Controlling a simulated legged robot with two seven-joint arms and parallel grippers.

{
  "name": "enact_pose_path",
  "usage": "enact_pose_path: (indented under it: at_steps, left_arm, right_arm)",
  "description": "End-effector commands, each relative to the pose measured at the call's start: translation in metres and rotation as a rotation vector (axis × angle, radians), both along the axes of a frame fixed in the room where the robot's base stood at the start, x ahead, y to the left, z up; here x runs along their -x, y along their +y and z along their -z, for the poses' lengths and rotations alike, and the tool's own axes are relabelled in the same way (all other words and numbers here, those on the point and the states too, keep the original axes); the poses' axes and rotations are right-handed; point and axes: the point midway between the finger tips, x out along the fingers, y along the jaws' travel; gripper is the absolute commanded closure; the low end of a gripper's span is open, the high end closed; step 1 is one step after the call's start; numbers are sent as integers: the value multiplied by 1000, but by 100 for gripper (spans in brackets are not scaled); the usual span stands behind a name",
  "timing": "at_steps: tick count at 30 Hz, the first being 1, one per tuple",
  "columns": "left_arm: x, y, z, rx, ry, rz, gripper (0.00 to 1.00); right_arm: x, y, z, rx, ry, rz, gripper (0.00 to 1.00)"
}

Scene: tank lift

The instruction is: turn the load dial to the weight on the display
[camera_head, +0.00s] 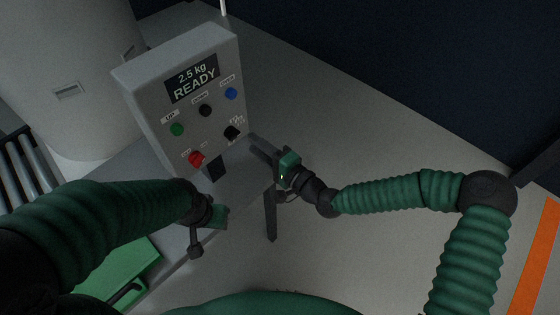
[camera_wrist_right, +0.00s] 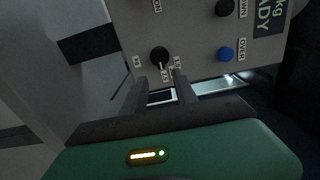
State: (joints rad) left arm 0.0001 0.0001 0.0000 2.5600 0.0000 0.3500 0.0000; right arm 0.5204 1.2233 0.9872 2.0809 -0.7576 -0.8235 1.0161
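The load dial is a black knob (camera_head: 231,132) at the lower right of the grey control box's face, with small labels around it. It also shows in the right wrist view (camera_wrist_right: 160,57), with a light pointer line. The display (camera_head: 192,80) reads "2.5 kg READY". My right gripper (camera_head: 256,146) is beside the box's lower right; in the right wrist view its two fingers (camera_wrist_right: 161,88) are apart and empty, just short of the dial. My left gripper (camera_head: 205,240) hangs in front of the bench, away from the box; its fingers are not clear.
The control box (camera_head: 140,80) also carries a green button (camera_head: 177,129), a black button (camera_head: 205,110), a blue button (camera_head: 231,93) and a red button (camera_head: 196,159). It stands on a grey bench (camera_head: 238,188). A green case (camera_head: 125,275) lies at the lower left. A pale tank (camera_head: 60,50) stands behind.

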Motion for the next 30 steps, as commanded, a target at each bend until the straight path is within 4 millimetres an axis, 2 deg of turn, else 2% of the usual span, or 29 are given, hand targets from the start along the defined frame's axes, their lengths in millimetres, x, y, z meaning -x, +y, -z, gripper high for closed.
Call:
enact_pose_path:
  at_steps: [1,6,12,16,28,30]
  left_arm:
    - [0,0,1,0,0,0,64]
    - [0,0,2,0,0,0,64]
    - [0,0,2,0,0,0,64]
    - [0,0,2,0,0,0,64]
    - [0,0,2,0,0,0,64]
    - [0,0,1,0,0,0,64]
  right_arm:
    - [8,-14,1,2,3,4,65]
    - [39,-53,1,1,3,4,65]
    - [62,-82,1,2,3,2,65]
    - [67,-88,1,1,2,0,65]
    - [67,-88,1,2,2,0,65]
    - [70,-87,7,34,6,-10,65]
